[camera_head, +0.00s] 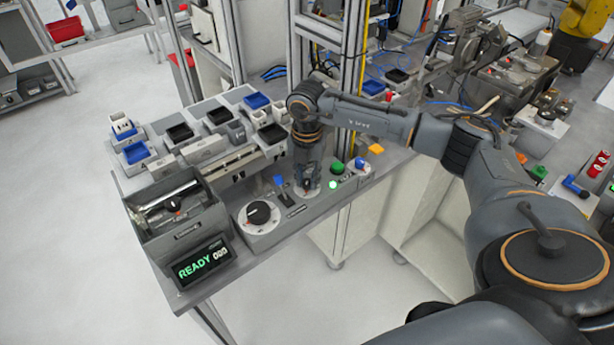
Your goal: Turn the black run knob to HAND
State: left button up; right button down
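The grey control panel (288,225) at the front of the bench carries two black knobs. One black knob (258,213) sits on a large white round dial at the left. A smaller black knob (307,186) on a pale round plate is directly under my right gripper (307,181) and partly hidden by it. The labels are too small to read, so I cannot tell which is the run knob or where it points. My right gripper points down at the smaller knob; whether its fingers touch or close on it is hidden. My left gripper is not in view.
A blue-topped lever (280,181) stands just left of my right gripper. A lit green lamp (333,185) and a green button (337,167) are close on its right.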

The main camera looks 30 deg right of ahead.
dwell(0.3)
jog(key=n+b, duration=0.2)
jog(key=n, duration=0.1)
jog(key=shift+f+n, duration=0.15)
jog(key=shift+n, duration=0.15)
jog(key=n+b, duration=0.3)
jog(key=n, duration=0.2)
jog(key=shift+b, duration=0.3)
jog(key=n+b, duration=0.2)
jog(key=n, duration=0.2)
jog(key=shift+n, duration=0.4)
jog(key=shift+n+b, duration=0.95)
jog(key=shift+n, duration=1.35)
jog(key=shift+r, duration=0.2)
jog(key=c, duration=1.1)
grip_release()
